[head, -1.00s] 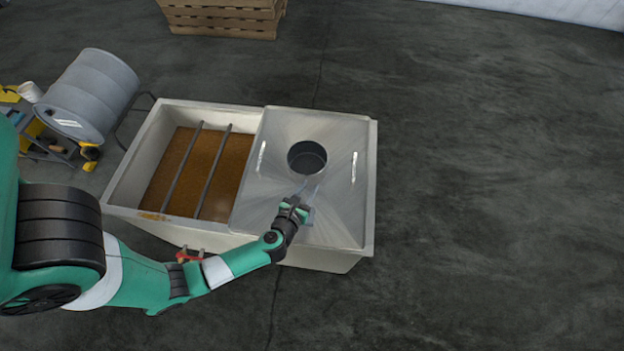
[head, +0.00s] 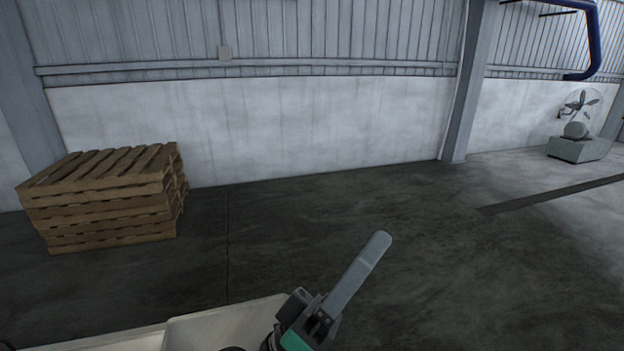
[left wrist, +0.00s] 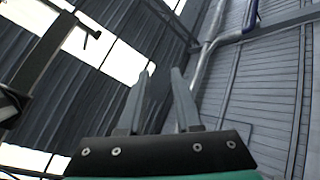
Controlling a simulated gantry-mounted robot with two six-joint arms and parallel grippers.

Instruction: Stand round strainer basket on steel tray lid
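In the head view my left gripper (head: 376,242) is raised above the tank's right side, fingers pointing up and to the right. In the left wrist view its two fingers (left wrist: 162,76) stand apart with nothing between them; behind them are only roof and wall. The pale panel at the bottom of the head view looks like the far part of the steel tray lid (head: 215,326). The round strainer basket cannot be made out now; the lid's middle is below the picture. My right gripper is not in view.
The tank's far rim (head: 125,340) runs along the bottom edge. A stack of wooden pallets (head: 105,200) stands at the left by the wall. A fan on a grey base (head: 578,148) is far right. The floor between is clear.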

